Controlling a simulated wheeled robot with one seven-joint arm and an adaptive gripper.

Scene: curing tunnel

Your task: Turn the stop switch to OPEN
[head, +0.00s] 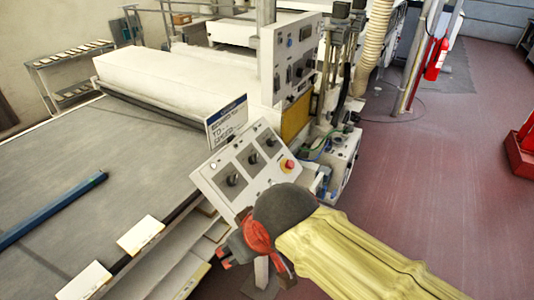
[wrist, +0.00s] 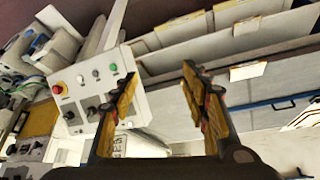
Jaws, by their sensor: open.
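A slanted white control panel (head: 207,180) carries three dark rotary switches: a lower-left one (head: 232,180), a middle one (head: 253,158) and an upper-right one (head: 270,142). Their labels are too small to read, so I cannot tell which is the stop switch or its setting. A red button (head: 287,165) on yellow sits at the panel's right. My gripper (head: 228,258) is in front of and below the panel, apart from it. In the wrist view my gripper (wrist: 160,76) is open and empty, with the panel (wrist: 128,62) to its left, partly hidden by the left finger.
A grey conveyor bed (head: 90,150) with a blue bar (head: 50,210) lies left of the panel. A small sign (head: 227,120) stands behind the panel. A taller control box (head: 290,60) and machinery rise beyond.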

